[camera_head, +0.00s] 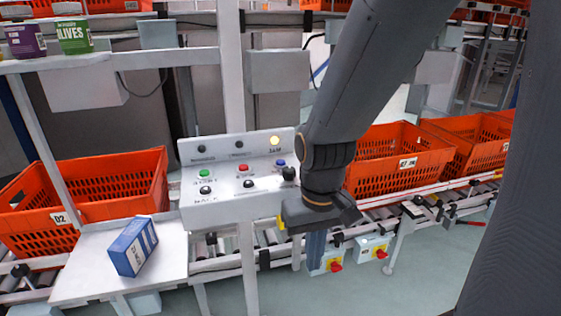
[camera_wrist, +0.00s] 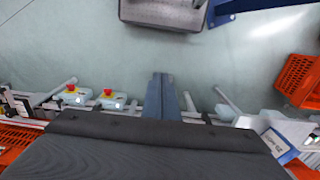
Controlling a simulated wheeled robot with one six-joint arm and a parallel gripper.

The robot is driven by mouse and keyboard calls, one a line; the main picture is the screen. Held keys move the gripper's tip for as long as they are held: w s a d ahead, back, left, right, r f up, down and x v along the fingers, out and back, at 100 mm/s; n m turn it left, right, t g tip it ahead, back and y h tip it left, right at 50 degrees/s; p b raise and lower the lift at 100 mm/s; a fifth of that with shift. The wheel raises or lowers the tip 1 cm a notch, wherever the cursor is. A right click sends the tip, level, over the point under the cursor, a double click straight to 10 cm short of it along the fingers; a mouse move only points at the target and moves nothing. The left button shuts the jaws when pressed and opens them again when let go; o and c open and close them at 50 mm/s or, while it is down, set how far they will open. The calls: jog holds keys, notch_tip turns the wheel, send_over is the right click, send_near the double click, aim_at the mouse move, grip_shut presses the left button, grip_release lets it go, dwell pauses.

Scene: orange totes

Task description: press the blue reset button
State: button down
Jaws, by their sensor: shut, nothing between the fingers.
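The blue button (camera_head: 280,162) shows in the head view near the right end of a white sloped control panel (camera_head: 225,205), just left of my arm. A red button (camera_head: 242,168) and a green button (camera_head: 203,173) sit to its left, with black buttons below. My gripper (camera_head: 315,264) points down in front of the panel's right end, lower than the blue button and apart from it. Its fingers are together and empty. In the wrist view the closed fingers (camera_wrist: 162,78) point at the floor; the panel's buttons do not show there.
A yellow lamp (camera_head: 274,141) is lit on the panel. A blue box (camera_head: 133,246) lies on a white shelf at left. Orange totes (camera_head: 400,158) stand on the conveyor on both sides. Red-knobbed switch boxes (camera_head: 372,248) sit low behind my gripper.

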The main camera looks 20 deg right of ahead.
dwell(0.4)
notch_tip(320, 180, up, 23)
jog(key=n+t+y+p, duration=0.6)
jog(key=n+p, duration=1.4)
jog(key=n, duration=1.4)
send_over(281, 163)
jog(key=d, duration=0.1)
jog(key=shift+f+t+h, duration=0.1)
jog(key=shift+t+h, duration=0.2)
jog(key=shift+t, duration=0.4)
jog(key=shift+s, duration=0.1)
notch_tip(281, 163, down, 9)
jog(key=b, duration=0.8)
jog(key=shift+b, duration=0.4)
